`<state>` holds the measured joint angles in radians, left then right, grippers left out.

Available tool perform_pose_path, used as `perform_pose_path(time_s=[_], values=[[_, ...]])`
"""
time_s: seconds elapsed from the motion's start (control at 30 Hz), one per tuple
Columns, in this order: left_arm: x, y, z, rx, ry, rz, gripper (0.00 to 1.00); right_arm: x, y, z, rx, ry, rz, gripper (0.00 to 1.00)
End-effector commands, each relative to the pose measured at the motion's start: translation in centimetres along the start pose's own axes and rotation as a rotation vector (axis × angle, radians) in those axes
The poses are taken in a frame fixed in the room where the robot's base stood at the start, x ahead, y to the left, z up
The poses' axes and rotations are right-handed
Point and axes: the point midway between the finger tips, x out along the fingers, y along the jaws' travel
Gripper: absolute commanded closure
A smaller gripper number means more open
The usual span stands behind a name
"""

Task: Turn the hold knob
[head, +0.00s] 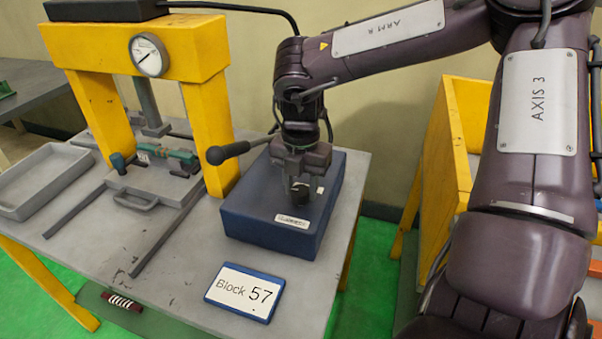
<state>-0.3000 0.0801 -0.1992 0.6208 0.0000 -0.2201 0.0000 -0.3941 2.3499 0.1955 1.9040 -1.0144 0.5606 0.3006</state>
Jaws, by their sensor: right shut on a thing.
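The hold knob (300,193) is a small dark knob on top of a blue box (262,228), which stands on the grey table and has a white label on its front top edge. My right gripper (300,180) points straight down over the box and is shut on the knob. Its fingers hide much of the knob, so I cannot tell which way it is turned. My left gripper is not in view.
A yellow press (200,48) with a round gauge (149,55) stands left of the box. A grey tray (42,180) and a "Block 57" sign (242,291) lie on the table. A yellow bin (455,150) is at right.

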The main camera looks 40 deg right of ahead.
Motion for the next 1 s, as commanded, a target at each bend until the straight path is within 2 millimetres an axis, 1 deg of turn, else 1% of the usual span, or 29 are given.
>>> perform_pose_path(time_s=[1.0], values=[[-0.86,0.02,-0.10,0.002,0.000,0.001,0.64,-0.12,0.19,-0.05,-0.961,-0.002,0.000,0.84]])
